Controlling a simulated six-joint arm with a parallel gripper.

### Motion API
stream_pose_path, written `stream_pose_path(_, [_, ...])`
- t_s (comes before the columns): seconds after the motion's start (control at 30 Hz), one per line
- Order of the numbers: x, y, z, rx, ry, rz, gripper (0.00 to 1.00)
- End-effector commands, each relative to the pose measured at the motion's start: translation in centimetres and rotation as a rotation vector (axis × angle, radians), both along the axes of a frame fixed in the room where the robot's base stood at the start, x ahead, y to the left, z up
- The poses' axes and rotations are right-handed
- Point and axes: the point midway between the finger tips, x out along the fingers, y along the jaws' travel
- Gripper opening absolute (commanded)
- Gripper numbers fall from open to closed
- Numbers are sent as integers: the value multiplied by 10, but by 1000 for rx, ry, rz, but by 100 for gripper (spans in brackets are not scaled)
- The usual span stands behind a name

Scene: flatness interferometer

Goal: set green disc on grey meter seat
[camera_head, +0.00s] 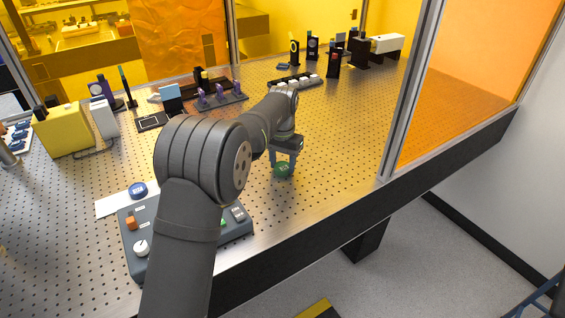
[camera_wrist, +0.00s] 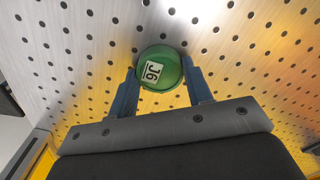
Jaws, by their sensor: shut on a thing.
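The green disc (camera_head: 283,171) is at my gripper's fingertips (camera_head: 284,164), over the bare perforated table right of centre. In the wrist view the disc (camera_wrist: 161,71) sits between the two blue-grey fingers (camera_wrist: 160,66), one on each side, with a white label facing the camera. My gripper is shut on it. I cannot tell how far the disc is above the table. I cannot single out the grey meter seat for sure; a dark grey console (camera_head: 133,262) with a white knob and coloured buttons lies at the front left, partly hidden by my arm.
A blue disc (camera_head: 138,190) lies by a white sheet (camera_head: 112,204) behind the console. A yellow box (camera_head: 63,130) stands at the left. Purple parts on a dark rack (camera_head: 222,97) and a row of white blocks (camera_head: 297,82) stand farther back. The table right of my gripper is clear.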

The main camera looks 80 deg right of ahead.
Motion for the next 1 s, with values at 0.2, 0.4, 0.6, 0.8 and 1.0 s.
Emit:
stream_pose_path(0.2, [0,0,-2,1,0,0,68])
stream_pose_path(0.4, [0,0,-2,1,0,0,68])
stream_pose_path(0.6, [0,0,14,-2,0,0,68])
stream_pose_path(0.8, [0,0,55,-4,0,0,68])
stream_pose_path(1.0, [0,0,95,-2,0,0,68])
